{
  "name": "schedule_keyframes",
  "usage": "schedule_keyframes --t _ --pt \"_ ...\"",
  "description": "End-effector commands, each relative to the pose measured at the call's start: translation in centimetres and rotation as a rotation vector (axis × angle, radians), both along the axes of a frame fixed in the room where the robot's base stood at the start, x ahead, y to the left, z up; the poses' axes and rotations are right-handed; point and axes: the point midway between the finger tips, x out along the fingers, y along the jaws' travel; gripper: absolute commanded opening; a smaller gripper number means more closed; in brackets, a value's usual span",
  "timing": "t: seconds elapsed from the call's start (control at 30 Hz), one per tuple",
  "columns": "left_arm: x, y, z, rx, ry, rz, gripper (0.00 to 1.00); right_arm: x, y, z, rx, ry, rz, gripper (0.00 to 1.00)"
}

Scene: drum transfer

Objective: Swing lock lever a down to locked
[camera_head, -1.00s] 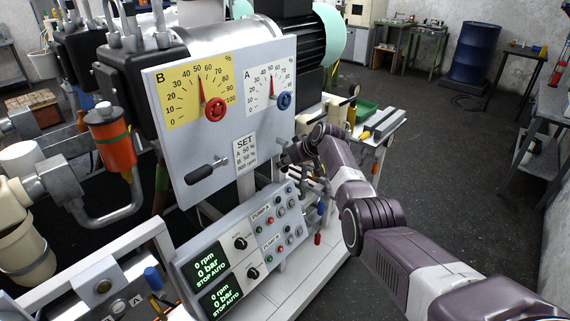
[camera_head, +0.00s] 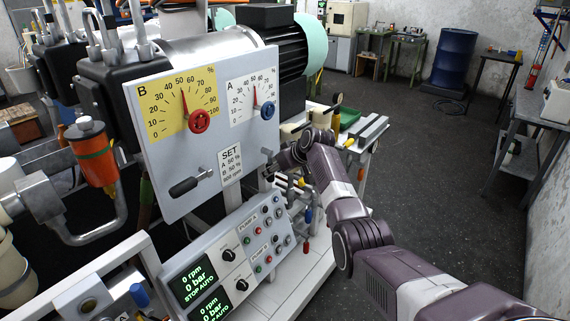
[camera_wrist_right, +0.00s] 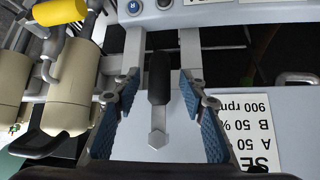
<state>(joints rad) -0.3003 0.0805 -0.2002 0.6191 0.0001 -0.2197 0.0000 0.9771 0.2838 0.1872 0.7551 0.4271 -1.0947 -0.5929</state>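Lock lever a has a black handle (camera_wrist_right: 159,78) and a grey metal pivot end (camera_wrist_right: 157,139) in the right wrist view. That view is upside down, and the handle points toward the lower edge of the grey panel (camera_wrist_right: 205,150). My right gripper (camera_wrist_right: 160,88) is open, with a blue-padded finger on each side of the handle and a gap to both. In the head view my right gripper (camera_head: 279,172) is at the panel's lower right edge, small and partly hidden, and lever a is hard to make out. Another black-handled lever (camera_head: 186,187) lies nearly level at the panel's lower left. My left gripper is not in view.
A white SET label (camera_head: 231,164) is on the panel beside my right gripper. Yellow dial B (camera_head: 182,100) and white dial A (camera_head: 253,97) are above. A control box (camera_head: 225,260) with screens and knobs sits below. Cream cylinders (camera_wrist_right: 75,75) are close to my gripper.

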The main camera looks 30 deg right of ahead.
Motion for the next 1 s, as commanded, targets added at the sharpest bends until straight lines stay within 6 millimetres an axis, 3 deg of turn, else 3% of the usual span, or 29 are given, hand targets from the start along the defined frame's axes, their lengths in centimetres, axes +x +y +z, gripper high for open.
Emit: schedule_keyframes --t 0.6,1.0 --pt "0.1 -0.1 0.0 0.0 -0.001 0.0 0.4 -5.8 -1.2 5.9 0.0 0.001 0.0 0.39" --pt "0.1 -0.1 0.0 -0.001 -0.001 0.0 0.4 -6.6 -1.3 6.7 0.002 0.002 0.001 0.39"
